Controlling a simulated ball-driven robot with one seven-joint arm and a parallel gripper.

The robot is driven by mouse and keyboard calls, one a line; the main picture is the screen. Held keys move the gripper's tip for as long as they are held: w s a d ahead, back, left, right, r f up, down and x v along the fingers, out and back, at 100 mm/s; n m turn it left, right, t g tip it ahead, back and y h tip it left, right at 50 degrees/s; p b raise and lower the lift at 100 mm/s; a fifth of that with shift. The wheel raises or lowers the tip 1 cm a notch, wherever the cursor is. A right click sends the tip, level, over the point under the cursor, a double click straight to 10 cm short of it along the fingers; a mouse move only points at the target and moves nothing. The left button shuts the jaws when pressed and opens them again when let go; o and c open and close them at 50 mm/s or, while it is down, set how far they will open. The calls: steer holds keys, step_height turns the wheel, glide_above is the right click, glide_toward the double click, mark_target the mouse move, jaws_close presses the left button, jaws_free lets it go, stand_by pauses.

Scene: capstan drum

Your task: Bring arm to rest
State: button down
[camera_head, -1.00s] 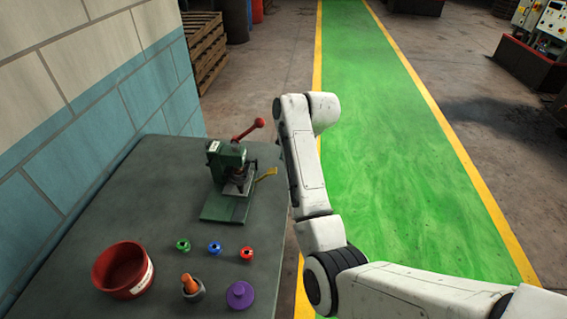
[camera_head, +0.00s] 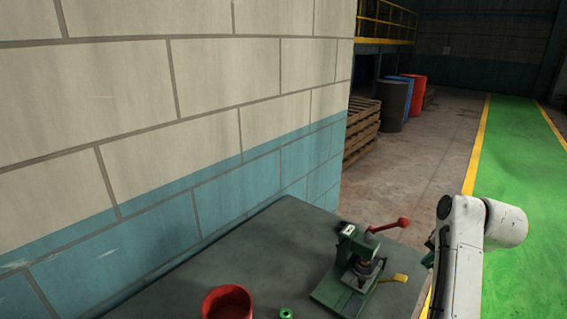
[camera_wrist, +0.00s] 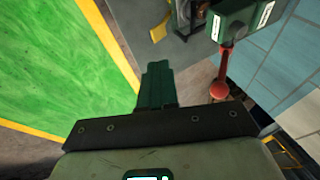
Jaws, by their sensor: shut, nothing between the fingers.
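My arm (camera_head: 462,250) shows at the lower right of the head view, raised beside the right edge of the table. My gripper is mostly hidden behind it there. In the wrist view the dark green fingers of my gripper (camera_wrist: 158,84) are together, with nothing between them. A green press (camera_head: 352,268) with a red-knobbed lever stands on the table left of my arm. In the wrist view the press (camera_wrist: 238,20) and its red lever (camera_wrist: 220,90) are at the upper right, apart from the fingers.
The grey table (camera_head: 275,250) also holds a red bowl (camera_head: 228,304) and a small green piece (camera_head: 286,313), cut off by the frame. A block wall (camera_head: 150,120) borders the table. The green floor lane (camera_head: 510,165) is clear; pallets (camera_head: 361,130) and drums stand farther back.

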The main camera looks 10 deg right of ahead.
steer(key=s+a+f+n+g, duration=0.1)
steer(key=s+a+f+n, duration=0.2)
steer(key=s+a+f, duration=0.35)
steer(key=s+a+f+n+g, duration=0.2)
steer(key=s+a+f, duration=0.1)
steer(key=s+f, duration=0.6)
steer(key=s+a+f+n, duration=0.1)
steer(key=s+a+n, duration=0.1)
steer(key=s, duration=0.4)
steer(key=s+a+f+n+g, duration=0.1)
steer(key=s+a+n, duration=0.1)
steer(key=s+a, duration=0.2)
steer(key=s+a+f+n+b, duration=0.1)
steer(key=s+a+f, duration=0.1)
steer(key=s, duration=0.6)
steer(key=shift+s+a+n+g, duration=0.3)
steer(key=shift+s+a+n, duration=0.1)
